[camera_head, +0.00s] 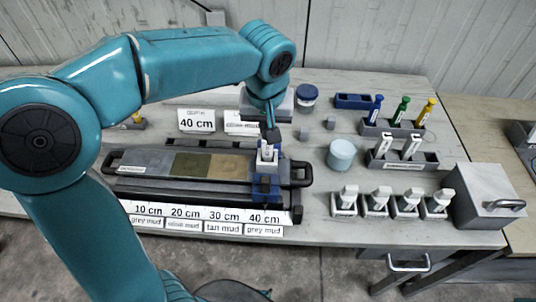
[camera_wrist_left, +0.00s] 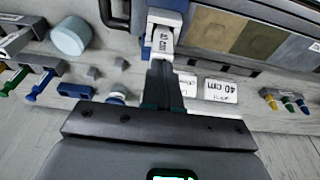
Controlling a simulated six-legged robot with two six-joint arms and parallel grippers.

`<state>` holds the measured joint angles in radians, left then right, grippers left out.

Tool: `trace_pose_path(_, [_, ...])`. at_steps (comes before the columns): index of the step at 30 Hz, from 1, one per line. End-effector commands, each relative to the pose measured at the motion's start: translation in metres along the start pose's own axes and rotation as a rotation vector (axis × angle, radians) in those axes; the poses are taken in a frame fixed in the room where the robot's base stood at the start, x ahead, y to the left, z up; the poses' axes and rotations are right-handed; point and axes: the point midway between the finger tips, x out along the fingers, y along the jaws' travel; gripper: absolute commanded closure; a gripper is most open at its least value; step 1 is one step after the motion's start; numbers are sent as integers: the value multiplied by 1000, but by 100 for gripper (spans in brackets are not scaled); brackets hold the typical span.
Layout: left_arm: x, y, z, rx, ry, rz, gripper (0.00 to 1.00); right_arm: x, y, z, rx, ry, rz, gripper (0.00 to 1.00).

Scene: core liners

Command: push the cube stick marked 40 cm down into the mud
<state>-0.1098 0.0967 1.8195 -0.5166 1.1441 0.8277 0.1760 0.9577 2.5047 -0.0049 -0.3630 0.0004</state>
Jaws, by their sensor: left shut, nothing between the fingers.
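The white cube stick (camera_head: 267,153) stands in a blue holder (camera_head: 267,187) at the right end of the long core tray (camera_head: 228,168), above the 40 cm label (camera_head: 265,217). My left gripper (camera_head: 271,136) is shut and empty, pointing down right over the stick's top. In the left wrist view the shut fingertips (camera_wrist_left: 163,66) sit at the end of the white stick (camera_wrist_left: 163,40), whose printed face is partly visible. Whether they touch it is hard to tell. The stick's lower end is hidden in the holder. My right gripper is not in view.
A 40 cm card (camera_head: 197,120) stands behind the tray. To the right are a pale blue cylinder (camera_head: 341,154), a rack with coloured tools (camera_head: 394,128), several white sticks in small stands (camera_head: 405,206) and a grey box (camera_head: 488,196). My left arm crosses above the tray's left side.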

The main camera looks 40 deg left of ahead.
Motion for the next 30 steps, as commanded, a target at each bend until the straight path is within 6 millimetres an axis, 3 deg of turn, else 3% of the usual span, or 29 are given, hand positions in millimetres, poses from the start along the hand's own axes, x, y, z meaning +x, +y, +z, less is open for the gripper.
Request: trace_pose_path(30, [12, 0, 2, 0, -1, -1, 100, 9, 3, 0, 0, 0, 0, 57])
